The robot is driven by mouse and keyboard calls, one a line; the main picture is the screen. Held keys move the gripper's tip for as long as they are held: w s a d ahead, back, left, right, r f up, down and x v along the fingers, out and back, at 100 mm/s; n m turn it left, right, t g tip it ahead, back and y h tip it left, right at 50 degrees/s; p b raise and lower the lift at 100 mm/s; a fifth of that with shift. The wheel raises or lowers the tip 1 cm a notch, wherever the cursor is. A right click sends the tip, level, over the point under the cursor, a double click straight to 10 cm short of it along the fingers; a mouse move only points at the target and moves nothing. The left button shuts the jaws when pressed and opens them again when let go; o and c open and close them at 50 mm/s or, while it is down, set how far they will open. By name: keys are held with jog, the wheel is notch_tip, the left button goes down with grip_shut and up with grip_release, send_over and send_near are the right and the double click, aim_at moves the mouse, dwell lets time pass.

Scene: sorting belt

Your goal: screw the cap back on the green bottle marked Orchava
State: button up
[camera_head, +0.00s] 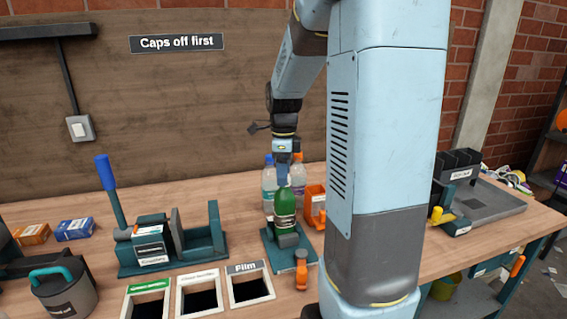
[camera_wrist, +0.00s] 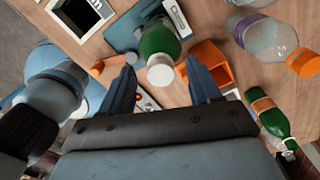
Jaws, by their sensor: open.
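A green bottle (camera_head: 285,210) stands upright in a teal holder (camera_head: 275,250) on the bench. In the wrist view the green bottle (camera_wrist: 157,42) has a white round cap (camera_wrist: 160,74) at its mouth; I cannot tell if it is screwed tight. My gripper (camera_head: 283,180) is just above the bottle's top, pointing down. In the wrist view my gripper (camera_wrist: 162,92) is open, its fingers apart on either side of the cap. A second green bottle (camera_wrist: 268,115), with an orange label and a whitish top, shows at the right. I cannot read Orchava on either bottle.
Clear bottles with blue and orange caps (camera_head: 270,180) stand behind the holder. An orange box (camera_head: 315,205) is close on its right. Bins (camera_head: 250,285), including one marked Film, are in front, left. A teal fixture (camera_head: 170,255) stands left. A sign reads Caps off first.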

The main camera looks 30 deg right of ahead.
jog(key=shift+f, duration=0.1)
jog(key=c, duration=1.1)
jog(key=shift+m, duration=1.2)
jog(key=shift+c, duration=0.2)
jog(key=o, duration=0.6)
jog(key=shift+m, duration=0.4)
jog(key=shift+c, duration=0.2)
jog(key=o, duration=0.5)
jog(key=shift+o, duration=0.2)
